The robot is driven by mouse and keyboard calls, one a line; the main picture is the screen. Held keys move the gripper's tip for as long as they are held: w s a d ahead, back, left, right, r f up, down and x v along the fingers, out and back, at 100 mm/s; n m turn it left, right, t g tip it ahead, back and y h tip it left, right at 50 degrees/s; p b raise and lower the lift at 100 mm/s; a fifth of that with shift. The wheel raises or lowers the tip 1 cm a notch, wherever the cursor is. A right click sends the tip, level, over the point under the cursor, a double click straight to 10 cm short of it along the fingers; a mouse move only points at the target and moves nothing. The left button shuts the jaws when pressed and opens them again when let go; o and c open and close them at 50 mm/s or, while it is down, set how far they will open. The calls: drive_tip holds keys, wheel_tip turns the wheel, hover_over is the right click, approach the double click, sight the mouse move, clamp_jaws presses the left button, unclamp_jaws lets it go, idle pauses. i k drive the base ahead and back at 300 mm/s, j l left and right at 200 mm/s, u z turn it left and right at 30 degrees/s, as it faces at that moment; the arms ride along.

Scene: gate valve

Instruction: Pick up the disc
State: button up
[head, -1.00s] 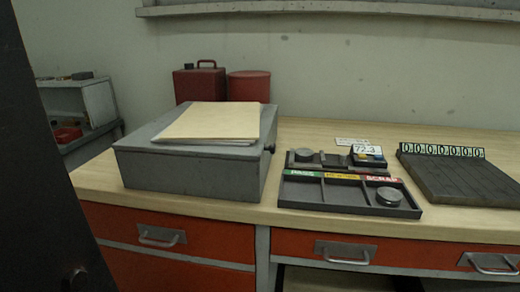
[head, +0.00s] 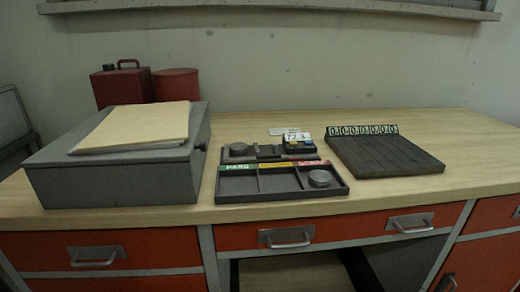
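Two grey metal discs are in the head view. One disc (head: 239,149) sits on the left part of a dark gauge fixture (head: 268,154) behind the sorting tray. The other disc (head: 320,178) lies in the right compartment, under the red label, of the dark three-compartment tray (head: 240,188). The tray's left and middle compartments look empty. A small white display (head: 299,136) reading about 72.3 stands at the fixture's right end. My gripper is not in view.
A grey box (head: 110,184) with a tan folder (head: 135,126) on top stands left of the tray. A dark ribbed board (head: 385,157) with a row of zeros lies to the right. The wooden bench (head: 470,160) is bare at far right.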

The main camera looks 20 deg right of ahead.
sight(237, 148)
drive_tip(key=i+l, duration=0.25)
drive_tip(key=l, duration=0.15)
drive_tip(key=i+l+u, duration=0.1)
drive_tip(key=i+l, duration=0.4)
drive_tip(key=l, duration=0.25)
